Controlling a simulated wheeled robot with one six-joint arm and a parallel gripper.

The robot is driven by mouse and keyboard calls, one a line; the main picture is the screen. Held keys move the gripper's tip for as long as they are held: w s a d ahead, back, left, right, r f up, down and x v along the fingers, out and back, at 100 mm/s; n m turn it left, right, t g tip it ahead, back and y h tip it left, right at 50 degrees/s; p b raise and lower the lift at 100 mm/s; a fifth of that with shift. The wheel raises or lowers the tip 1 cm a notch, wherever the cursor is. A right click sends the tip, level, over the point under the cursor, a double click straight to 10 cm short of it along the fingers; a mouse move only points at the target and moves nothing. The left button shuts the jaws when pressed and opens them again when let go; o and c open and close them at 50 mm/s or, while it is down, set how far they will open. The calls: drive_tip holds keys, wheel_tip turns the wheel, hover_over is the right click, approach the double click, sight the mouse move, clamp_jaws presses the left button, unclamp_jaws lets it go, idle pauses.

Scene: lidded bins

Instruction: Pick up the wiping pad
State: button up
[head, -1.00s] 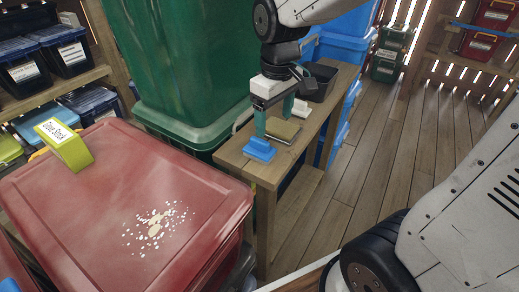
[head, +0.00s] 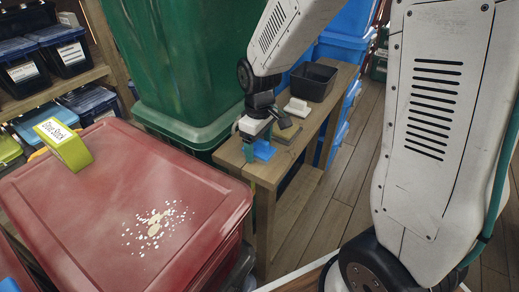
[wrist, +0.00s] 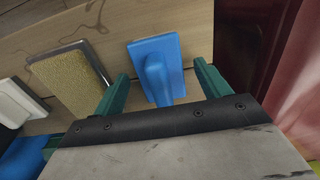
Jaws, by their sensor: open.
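A blue pad with a raised grip (head: 264,150) lies at the near end of the wooden bench; in the head view my gripper partly hides it. My gripper (head: 258,148) is over it, pointing down. In the wrist view the blue pad (wrist: 155,62) lies between the two green fingers of my gripper (wrist: 161,75), with a gap on each side. The fingers are open and hold nothing. An olive-yellow sponge-like block in a grey frame (wrist: 70,82) lies to the left of the blue pad.
On the bench (head: 232,157) stand a white handled object (head: 297,106) and an open black bin (head: 316,80). A green bin (head: 190,60) stands behind. A red lid (head: 95,220) at front left bears pale crumbs (head: 154,224) and a yellow-green labelled block (head: 64,145).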

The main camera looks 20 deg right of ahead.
drive_tip(key=shift+f, duration=0.2)
drive_tip(key=c, duration=1.1)
drive_tip(key=shift+o, duration=0.2)
drive_tip(key=shift+r, duration=0.1)
wheel_tip(320, 180, up, 10)
drive_tip(key=shift+f, duration=0.1)
drive_tip(key=shift+o, duration=0.5)
